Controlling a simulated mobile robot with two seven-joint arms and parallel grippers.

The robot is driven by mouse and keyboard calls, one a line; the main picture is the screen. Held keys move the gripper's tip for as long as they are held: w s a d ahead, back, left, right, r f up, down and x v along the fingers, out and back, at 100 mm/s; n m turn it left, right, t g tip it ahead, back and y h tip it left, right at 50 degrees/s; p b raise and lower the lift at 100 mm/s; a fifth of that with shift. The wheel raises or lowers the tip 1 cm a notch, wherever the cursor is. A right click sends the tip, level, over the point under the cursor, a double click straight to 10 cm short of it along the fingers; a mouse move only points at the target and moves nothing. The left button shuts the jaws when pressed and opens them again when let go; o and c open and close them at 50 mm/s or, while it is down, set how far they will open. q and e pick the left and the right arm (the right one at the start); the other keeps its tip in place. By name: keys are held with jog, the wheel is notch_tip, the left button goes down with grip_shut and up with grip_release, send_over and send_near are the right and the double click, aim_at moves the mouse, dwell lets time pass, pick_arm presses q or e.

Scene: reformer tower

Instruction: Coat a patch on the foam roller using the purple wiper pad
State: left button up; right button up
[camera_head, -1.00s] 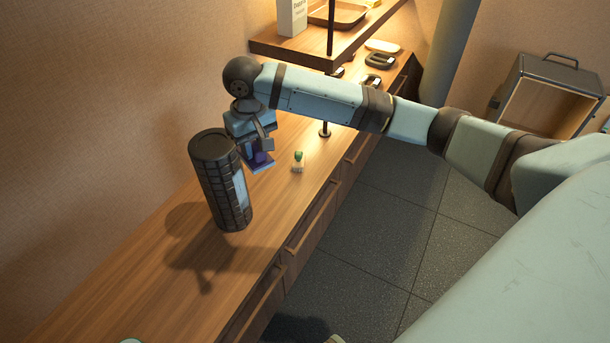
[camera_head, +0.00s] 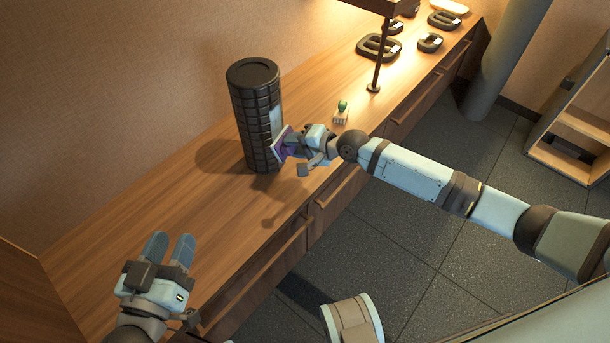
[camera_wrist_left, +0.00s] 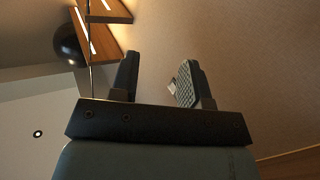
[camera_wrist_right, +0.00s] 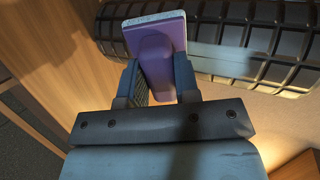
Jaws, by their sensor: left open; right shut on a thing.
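The dark foam roller (camera_head: 252,115) stands upright on the wooden counter, with a pale bluish patch (camera_head: 277,122) on its right side. In the right wrist view the roller (camera_wrist_right: 225,25) and the pale patch (camera_wrist_right: 215,60) lie just beyond the pad. My right gripper (camera_head: 300,146) is shut on the purple wiper pad (camera_head: 282,147), which also shows in the right wrist view (camera_wrist_right: 155,60). The pad's face is turned to the roller, at or very close to its side; I cannot tell if they touch. My left gripper (camera_head: 168,250) is open and empty at the front left, apart from the roller.
A small green-handled stamp-like item (camera_head: 341,112) stands on the counter (camera_head: 150,205) right of the roller. A shelf post (camera_head: 379,60) and several dark ring-like items (camera_head: 378,47) are further back. The counter left of the roller is clear.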

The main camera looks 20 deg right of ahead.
jog(key=s+d+f+m+t+b, duration=0.1)
jog(key=s+f+m+t+b, duration=0.2)
jog(key=f+t, duration=0.3)
pick_arm(q)
jog(key=shift+m+g+h, duration=0.4)
jog(key=shift+g+h, duration=0.2)
jog(key=shift+h, duration=0.3)
jog(key=f+b, duration=0.1)
jog(key=d+f+b, duration=0.1)
jog(key=b, duration=0.1)
jog(key=d+f+b, duration=0.1)
jog(key=shift+s+f+b, duration=0.2)
jog(key=shift+f+b, duration=0.1)
pick_arm(e)
jog(key=w, duration=0.6)
jog(key=shift+w+a+f, duration=0.15)
jog(key=shift+a+f, duration=0.1)
jog(key=shift+f, duration=0.1)
pick_arm(q)
jog(key=shift+a, duration=0.1)
jog(key=shift+r, duration=0.15)
pick_arm(e)
jog(key=shift+w+a, duration=0.15)
jog(key=shift+w, duration=0.1)
